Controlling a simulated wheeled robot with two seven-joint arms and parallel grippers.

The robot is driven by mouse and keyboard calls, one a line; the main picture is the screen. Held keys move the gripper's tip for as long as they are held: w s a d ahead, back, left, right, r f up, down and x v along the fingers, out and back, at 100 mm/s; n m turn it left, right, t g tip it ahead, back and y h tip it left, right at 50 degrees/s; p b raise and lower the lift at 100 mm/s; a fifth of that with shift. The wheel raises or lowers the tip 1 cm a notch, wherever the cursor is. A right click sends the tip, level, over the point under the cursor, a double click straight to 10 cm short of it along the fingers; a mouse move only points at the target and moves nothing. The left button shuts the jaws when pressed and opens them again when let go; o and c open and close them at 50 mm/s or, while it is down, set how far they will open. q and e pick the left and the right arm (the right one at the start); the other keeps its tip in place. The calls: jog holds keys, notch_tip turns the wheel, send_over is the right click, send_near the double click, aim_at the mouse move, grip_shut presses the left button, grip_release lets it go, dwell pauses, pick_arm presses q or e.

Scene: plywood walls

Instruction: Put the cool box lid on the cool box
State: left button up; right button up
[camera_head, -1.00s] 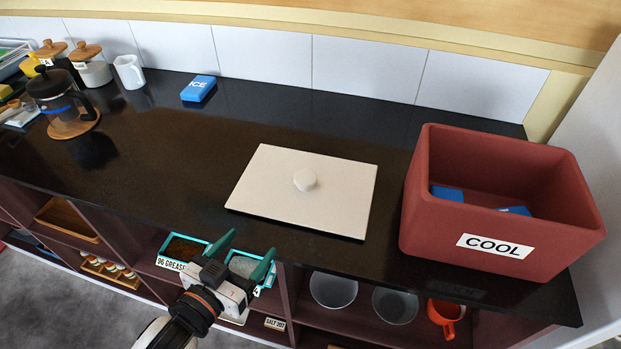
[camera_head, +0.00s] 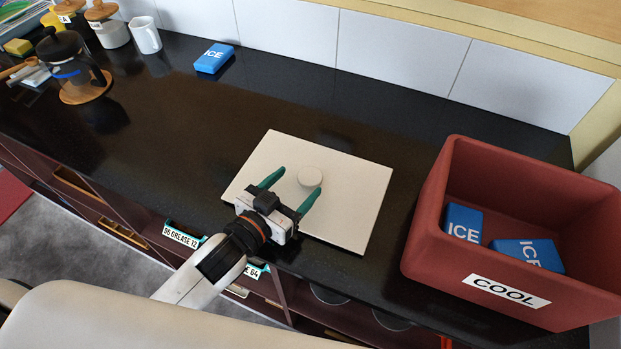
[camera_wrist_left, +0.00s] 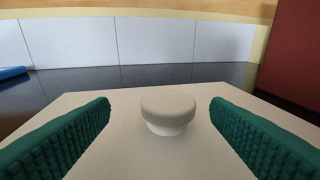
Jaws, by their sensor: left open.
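The cool box lid (camera_head: 350,191) is a flat cream panel with a round knob (camera_head: 310,176) in its middle, lying on the dark counter. The cool box (camera_head: 430,226) is a red open bin labelled COOL, to the right of the lid. Two blue ice packs (camera_head: 463,222) lie inside it. My left gripper (camera_head: 296,187) is open over the lid's near side, its green fingers pointing at the knob. In the left wrist view the knob (camera_wrist_left: 168,112) stands between the two fingers and a little ahead, touching neither. My right gripper is not in view.
Another blue ice pack (camera_head: 214,58) lies on the counter near the tiled wall. A coffee press (camera_head: 73,66), a white mug (camera_head: 146,36) and jars stand at the back left. Bare counter lies between the press and the lid. Shelves are below the front edge.

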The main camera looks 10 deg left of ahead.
aim_at(317, 169)
pick_arm(q)
jog(key=x, duration=0.3)
jog(key=p+x, duration=0.1)
jog(key=x, duration=0.1)
jog(key=shift+w+d, duration=0.25)
jog(key=shift+d, duration=0.3)
jog(key=shift+w+d+f, duration=0.1)
jog(key=shift+w+d, duration=0.05)
jog(key=shift+w, duration=0.2)
jog(key=shift+s, duration=0.1)
jog(key=shift+c, duration=0.2)
jog(key=c, duration=1.2)
